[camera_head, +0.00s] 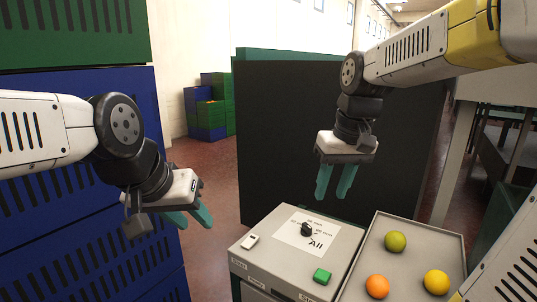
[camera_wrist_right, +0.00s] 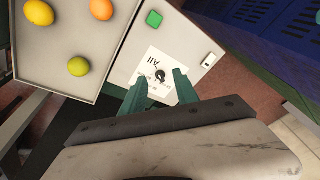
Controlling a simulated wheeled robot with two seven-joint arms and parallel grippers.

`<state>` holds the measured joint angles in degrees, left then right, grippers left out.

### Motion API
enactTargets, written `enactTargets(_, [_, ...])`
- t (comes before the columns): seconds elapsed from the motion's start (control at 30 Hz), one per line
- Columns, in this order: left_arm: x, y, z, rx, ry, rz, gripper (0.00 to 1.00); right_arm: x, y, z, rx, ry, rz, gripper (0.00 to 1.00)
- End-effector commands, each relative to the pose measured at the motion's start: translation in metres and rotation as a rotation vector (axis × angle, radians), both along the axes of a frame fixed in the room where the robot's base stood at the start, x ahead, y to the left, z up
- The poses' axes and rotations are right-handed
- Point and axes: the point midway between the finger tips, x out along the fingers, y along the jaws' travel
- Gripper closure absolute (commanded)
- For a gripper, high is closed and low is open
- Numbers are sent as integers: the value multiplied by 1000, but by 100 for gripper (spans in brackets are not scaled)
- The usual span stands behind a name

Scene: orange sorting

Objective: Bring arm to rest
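My left gripper (camera_head: 188,218) is at the left in the head view, in front of blue crates, with its teal fingers partly hidden by the hand. My right gripper (camera_head: 335,181) hangs above the far side of the control box, fingers pointing down and apart. In the right wrist view its open fingers (camera_wrist_right: 157,93) have nothing between them but the distant box top. Neither gripper touches anything that I can see.
A grey control box (camera_head: 262,262) has a black knob (camera_head: 307,230), a green button (camera_head: 322,276) and a white switch (camera_head: 250,241). A tray (camera_head: 411,231) beside it holds a green fruit (camera_head: 395,242), an orange (camera_head: 377,286) and a yellow fruit (camera_head: 436,281). A dark panel (camera_head: 290,130) stands behind.

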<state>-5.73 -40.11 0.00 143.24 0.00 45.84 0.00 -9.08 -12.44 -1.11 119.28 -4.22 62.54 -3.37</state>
Motion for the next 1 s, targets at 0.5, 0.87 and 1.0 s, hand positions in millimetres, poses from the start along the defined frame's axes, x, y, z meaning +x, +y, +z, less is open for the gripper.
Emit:
enactTargets(0.5, [0,0,0,0,0,0,64,-90,-4,-13,127,-310,-150,64])
enactTargets(0.87, [0,0,0,0,0,0,64,-93,-4,-15,133,-324,-158,64])
enactTargets(1.0, [0,0,0,0,0,0,64,-93,-4,-15,132,-324,-157,64])
